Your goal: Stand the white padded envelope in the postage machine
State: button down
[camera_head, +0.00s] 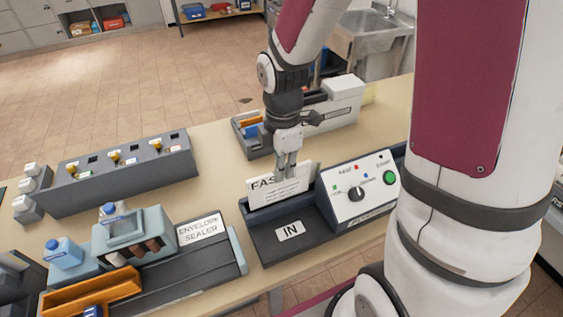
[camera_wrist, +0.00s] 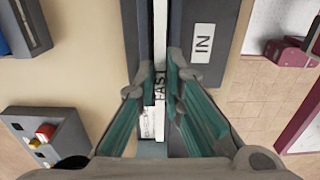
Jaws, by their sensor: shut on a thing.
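The white padded envelope (camera_head: 280,187), with "FAS..." printed on it, stands upright at the slot of the postage machine (camera_head: 326,217). Its lower part is hidden behind the machine's dark front wall. My gripper (camera_head: 288,170) is shut on the envelope's upper edge from above. In the wrist view the envelope (camera_wrist: 160,40) shows edge-on between my fingertips (camera_wrist: 161,85), in line with the dark slot. The machine (camera_wrist: 208,15) has a dark tray marked "IN" and a white panel with a knob and a green button. I cannot tell whether the envelope touches the slot's bottom.
An envelope sealer (camera_head: 160,255) with a blue bottle and an orange tray stands left of the machine. A grey box with coloured knobs (camera_head: 125,172) lies further left. Another grey and white device (camera_head: 335,107) stands behind my gripper. Bare tabletop (camera_head: 215,150) lies between them.

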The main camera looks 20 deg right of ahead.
jog(key=shift+f, duration=0.2)
jog(key=shift+f+b, duration=0.6)
jog(key=shift+f, duration=0.85)
jog(key=c, duration=1.6)
grip_release()
jog(key=shift+r, duration=0.1)
jog(key=shift+r+p, duration=2.55)
jog(key=shift+r, duration=0.9)
